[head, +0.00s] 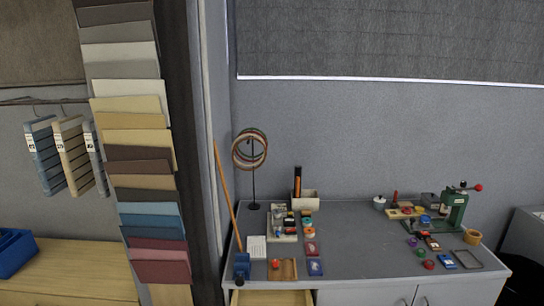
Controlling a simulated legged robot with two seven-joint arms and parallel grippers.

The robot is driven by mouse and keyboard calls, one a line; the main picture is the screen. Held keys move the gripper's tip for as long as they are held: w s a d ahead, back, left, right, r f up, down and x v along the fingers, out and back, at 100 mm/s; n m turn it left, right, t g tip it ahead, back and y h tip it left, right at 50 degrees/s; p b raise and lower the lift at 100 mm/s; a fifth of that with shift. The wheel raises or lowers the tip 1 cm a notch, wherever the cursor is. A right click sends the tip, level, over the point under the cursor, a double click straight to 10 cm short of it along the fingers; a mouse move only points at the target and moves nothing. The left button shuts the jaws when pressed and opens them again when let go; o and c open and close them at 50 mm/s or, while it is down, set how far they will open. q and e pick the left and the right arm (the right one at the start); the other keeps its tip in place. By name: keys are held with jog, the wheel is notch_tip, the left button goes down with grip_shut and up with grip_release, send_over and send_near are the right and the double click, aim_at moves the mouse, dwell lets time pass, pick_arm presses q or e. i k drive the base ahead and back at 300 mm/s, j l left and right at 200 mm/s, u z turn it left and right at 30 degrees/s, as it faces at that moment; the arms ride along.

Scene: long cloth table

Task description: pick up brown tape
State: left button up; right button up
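A small tan-brown round thing (473,237), which looks like a roll of tape, is on the right part of the grey worktop (345,240), near its right edge. It is too small to make out in detail. A green hand press (455,208) with a red knob stands just behind it and to its left. Neither of my grippers shows in the head view.
A dark rectangular frame (467,259) and several small coloured items lie in front of the press. A ring stand (253,175), a wooden pole (228,195) and trays crowd the left side. The worktop's middle is clear. An open drawer (272,298) juts out at front left.

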aim_at(471, 237)
jog(key=z, duration=1.4)
jog(key=i+l+z, duration=0.25)
jog(key=i+z, duration=0.15)
jog(key=i, duration=0.5)
jog(key=i+z, duration=0.4)
jog(key=i, duration=0.45)
jog(key=i+l+u, duration=0.15)
jog(key=i, duration=0.4)
jog(key=i+l+u, duration=0.1)
jog(key=i, duration=0.45)
jog(key=i+u, duration=0.15)
jog(key=u, duration=0.25)
jog(key=i+l+u, duration=0.15)
jog(key=u, duration=0.25)
jog(key=i+l+u, duration=0.1)
jog(key=u, duration=0.3)
jog(key=i+l+u, duration=0.1)
jog(key=u, duration=0.35)
jog(key=l+u, duration=0.25)
jog(key=u, duration=0.15)
jog(key=i+l+u, duration=0.15)
jog(key=u, duration=0.25)
jog(key=i+l+u, duration=0.15)
jog(key=u, duration=0.2)
jog(key=i+l+u, duration=0.1)
jog(key=l+u, duration=0.3)
